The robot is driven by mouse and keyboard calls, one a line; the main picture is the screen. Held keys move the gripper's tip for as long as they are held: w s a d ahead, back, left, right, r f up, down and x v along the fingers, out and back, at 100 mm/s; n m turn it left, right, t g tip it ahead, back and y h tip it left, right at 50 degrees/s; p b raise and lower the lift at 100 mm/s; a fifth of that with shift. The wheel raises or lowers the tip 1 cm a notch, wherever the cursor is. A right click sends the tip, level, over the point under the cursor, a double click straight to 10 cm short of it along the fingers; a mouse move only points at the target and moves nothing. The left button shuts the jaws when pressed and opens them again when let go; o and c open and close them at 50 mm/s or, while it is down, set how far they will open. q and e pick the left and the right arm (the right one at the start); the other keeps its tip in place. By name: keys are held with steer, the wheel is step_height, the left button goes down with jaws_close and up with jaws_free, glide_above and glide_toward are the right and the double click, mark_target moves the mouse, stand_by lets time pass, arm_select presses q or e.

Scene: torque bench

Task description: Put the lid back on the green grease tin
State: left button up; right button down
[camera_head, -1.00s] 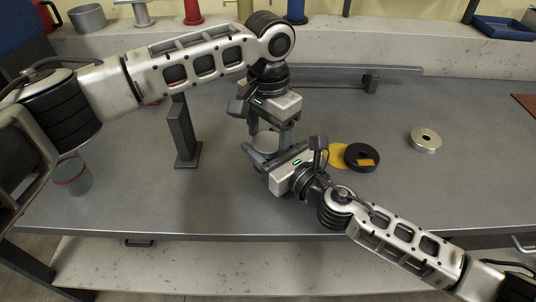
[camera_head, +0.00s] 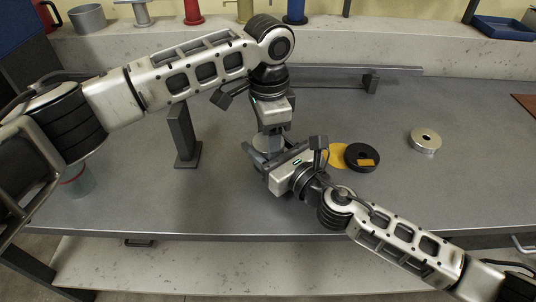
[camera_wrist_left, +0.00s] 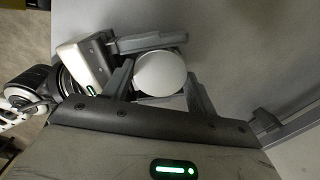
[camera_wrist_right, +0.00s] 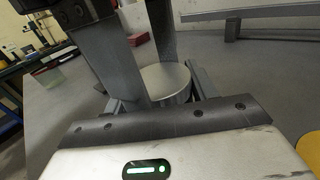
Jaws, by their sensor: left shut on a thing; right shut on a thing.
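A pale round lid (camera_wrist_left: 161,73) sits between the fingers of my left gripper (camera_head: 270,133), which reaches down from above and is shut on it. Directly below, a grey-looking cylindrical tin (camera_wrist_right: 168,84) stands between the fingers of my right gripper (camera_head: 262,154), which is shut on it from the side. Lid and tin look lined up in the right wrist view, with no clear gap; I cannot tell whether the lid is fully seated. Most of the tin is hidden by the grippers in the head view, and no green shows on it.
A yellow disc (camera_head: 338,155) and a black ring with an orange label (camera_head: 361,157) lie just right of the grippers. A silver ring (camera_head: 425,140) lies farther right. A grey post (camera_head: 184,138) stands left. A translucent red-rimmed jar (camera_head: 80,185) is partly behind my left arm.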

arm_select(q)
steer(key=o, duration=1.1)
steer(key=shift+d, duration=0.1)
step_height(320, 180, up, 4)
steer(key=shift+r, duration=0.25)
steer(key=shift+c, duration=0.4)
